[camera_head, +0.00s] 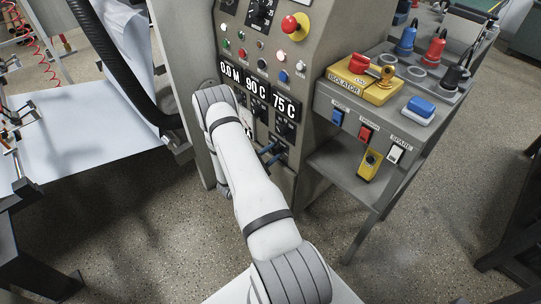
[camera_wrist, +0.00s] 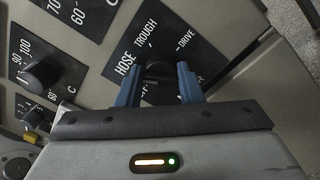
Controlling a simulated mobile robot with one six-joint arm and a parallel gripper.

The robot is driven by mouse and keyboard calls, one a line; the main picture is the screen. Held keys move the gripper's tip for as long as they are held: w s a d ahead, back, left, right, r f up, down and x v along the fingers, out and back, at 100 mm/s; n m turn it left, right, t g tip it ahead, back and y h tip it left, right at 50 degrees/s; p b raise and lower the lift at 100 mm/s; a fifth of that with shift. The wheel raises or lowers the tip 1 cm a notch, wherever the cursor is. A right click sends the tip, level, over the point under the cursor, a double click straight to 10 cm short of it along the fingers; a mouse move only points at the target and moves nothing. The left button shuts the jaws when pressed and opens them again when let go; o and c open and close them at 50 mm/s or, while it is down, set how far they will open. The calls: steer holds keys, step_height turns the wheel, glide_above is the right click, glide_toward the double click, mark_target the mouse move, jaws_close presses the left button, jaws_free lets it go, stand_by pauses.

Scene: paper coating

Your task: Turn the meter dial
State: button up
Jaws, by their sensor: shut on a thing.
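The meter dial (camera_wrist: 158,71) is a dark knob on a black label plate (camera_wrist: 128,45) marked HOSE, TROUGH and DRIVE in the wrist view. My gripper (camera_wrist: 158,82) has its two blue fingers on either side of the knob and is shut on it. The gripper body hides the lower part of the plate and the knob's pointer, so I cannot tell its setting. In the head view, my gripper (camera_head: 269,153) is at the front of the grey control panel (camera_head: 307,120), below the displays. My arm hides part of the panel there.
Another black knob (camera_wrist: 40,76) with a numbered scale is to the left in the wrist view. Displays (camera_head: 257,88) reading 0.0 M, 90 C and 75 C and a red emergency button (camera_head: 290,24) are above. A side shelf with a yellow isolator (camera_head: 362,80) juts out at right.

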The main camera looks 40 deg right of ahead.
steer(key=shift+s+d+f, duration=0.1)
steer(key=shift+s, duration=0.15)
steer(key=o, duration=0.7)
steer(key=shift+c, duration=0.2)
steer(key=shift+o, duration=1.3)
steer(key=shift+w, duration=0.15)
steer(key=a, duration=0.8)
steer(key=shift+s+f+p, duration=0.2)
steer(key=shift+s+p, duration=0.1)
steer(key=shift+s, duration=0.15)
steer(key=shift+d, duration=0.1)
